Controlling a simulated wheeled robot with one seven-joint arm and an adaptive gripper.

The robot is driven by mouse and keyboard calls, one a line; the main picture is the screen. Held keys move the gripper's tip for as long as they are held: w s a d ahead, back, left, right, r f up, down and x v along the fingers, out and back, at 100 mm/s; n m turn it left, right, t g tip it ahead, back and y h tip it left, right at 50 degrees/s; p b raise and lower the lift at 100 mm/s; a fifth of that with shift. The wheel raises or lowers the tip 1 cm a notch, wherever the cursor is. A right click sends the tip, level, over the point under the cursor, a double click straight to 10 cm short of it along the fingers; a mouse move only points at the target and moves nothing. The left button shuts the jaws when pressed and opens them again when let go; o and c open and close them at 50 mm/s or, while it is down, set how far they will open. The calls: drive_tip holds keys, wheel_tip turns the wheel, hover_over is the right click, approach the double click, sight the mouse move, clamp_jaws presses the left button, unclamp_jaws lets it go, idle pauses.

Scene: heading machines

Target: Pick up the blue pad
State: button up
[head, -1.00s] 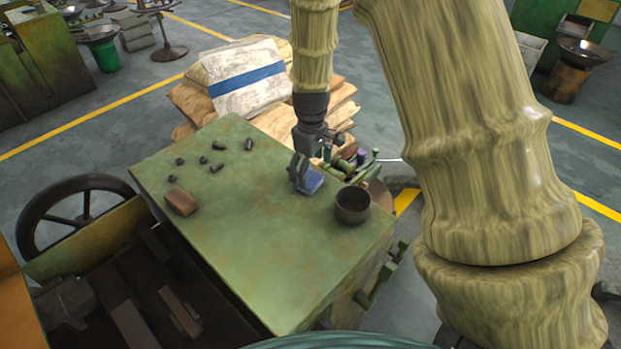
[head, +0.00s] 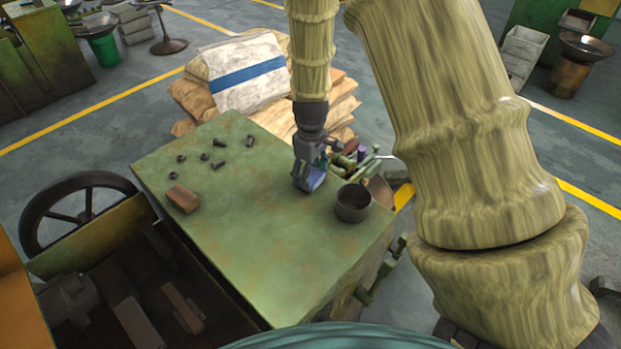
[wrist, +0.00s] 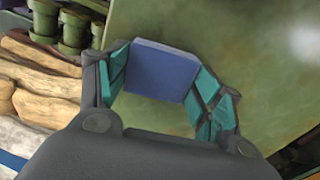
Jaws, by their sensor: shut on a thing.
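The blue pad (wrist: 162,70) is a flat, square-looking block between the two teal-lined fingers of my gripper (wrist: 160,88) in the wrist view. The fingers touch it on both sides. In the head view my gripper (head: 308,182) points down over the far right part of the green machine top (head: 240,250), with the blue pad (head: 316,182) showing at its fingertips. I cannot tell whether the pad is clear of the surface. Part of the pad is hidden by the fingers in the head view.
A dark round cup (head: 353,203) stands close to the right of my gripper. A brown block (head: 183,199) and several small dark parts (head: 218,163) lie on the left of the top. Levers (head: 352,158) and stacked sacks (head: 250,80) are behind. The front middle of the top is clear.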

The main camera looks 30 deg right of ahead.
drive_tip(key=shift+w+r, duration=0.1)
drive_tip(key=shift+r, duration=0.35)
wheel_tip(320, 180, up, 27)
drive_tip(key=b, duration=0.7)
drive_tip(key=shift+b, duration=0.3)
drive_tip(key=shift+o, duration=1)
drive_tip(key=shift+c, duration=0.5)
